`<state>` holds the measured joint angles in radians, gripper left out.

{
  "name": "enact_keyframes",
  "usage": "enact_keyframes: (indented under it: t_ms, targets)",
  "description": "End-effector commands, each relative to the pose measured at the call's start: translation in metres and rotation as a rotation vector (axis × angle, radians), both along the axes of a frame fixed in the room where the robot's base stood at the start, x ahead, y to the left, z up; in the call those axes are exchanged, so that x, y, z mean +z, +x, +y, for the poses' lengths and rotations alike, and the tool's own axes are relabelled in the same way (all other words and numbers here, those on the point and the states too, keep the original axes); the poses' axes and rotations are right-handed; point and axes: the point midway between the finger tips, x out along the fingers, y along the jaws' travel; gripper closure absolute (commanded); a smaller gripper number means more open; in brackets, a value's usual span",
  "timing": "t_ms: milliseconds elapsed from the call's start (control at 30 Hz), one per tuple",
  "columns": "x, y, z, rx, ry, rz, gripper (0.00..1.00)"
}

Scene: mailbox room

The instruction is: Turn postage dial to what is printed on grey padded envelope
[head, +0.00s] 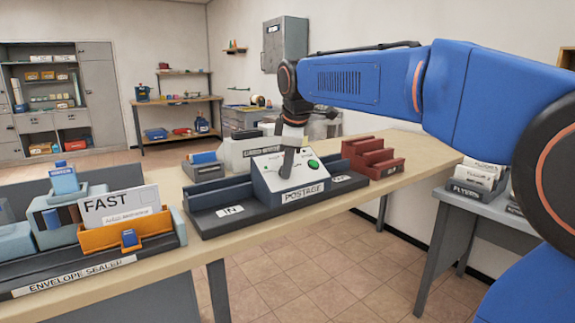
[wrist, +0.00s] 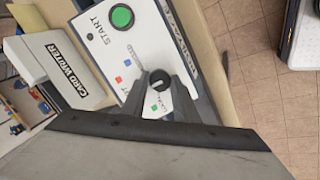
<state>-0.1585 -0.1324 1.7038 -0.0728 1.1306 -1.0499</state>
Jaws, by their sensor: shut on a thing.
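The postage machine (head: 262,185) stands on the counter with a sloped white panel and a POSTAGE label. Its green start button (head: 313,164) is at the panel's right, and also shows in the wrist view (wrist: 122,16). In the wrist view the dark round dial (wrist: 159,84) sits between my gripper's (wrist: 160,82) fingertips, which are shut on it. Red and blue marks and small print lie around the dial; the print is too small or covered to read fully. In the head view my gripper (head: 286,172) reaches down to the panel and hides the dial. I cannot make out a grey padded envelope.
The envelope sealer (head: 75,277) stands at the left, with a FAST card (head: 118,205) in an orange holder. A card writer (wrist: 58,72) is behind the machine. A red stepped rack (head: 372,158) stands right of it. The IN tray (head: 228,212) is empty.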

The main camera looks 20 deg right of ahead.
Motion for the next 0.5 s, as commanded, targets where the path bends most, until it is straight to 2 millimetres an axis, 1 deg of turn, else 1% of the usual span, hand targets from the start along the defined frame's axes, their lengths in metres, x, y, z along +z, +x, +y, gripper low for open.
enact_keyframes:
  t_ms: [500]
  targets:
    - [-0.0003, -0.0006, 0.0003, 0.032, -0.020, -0.006, 0.95]
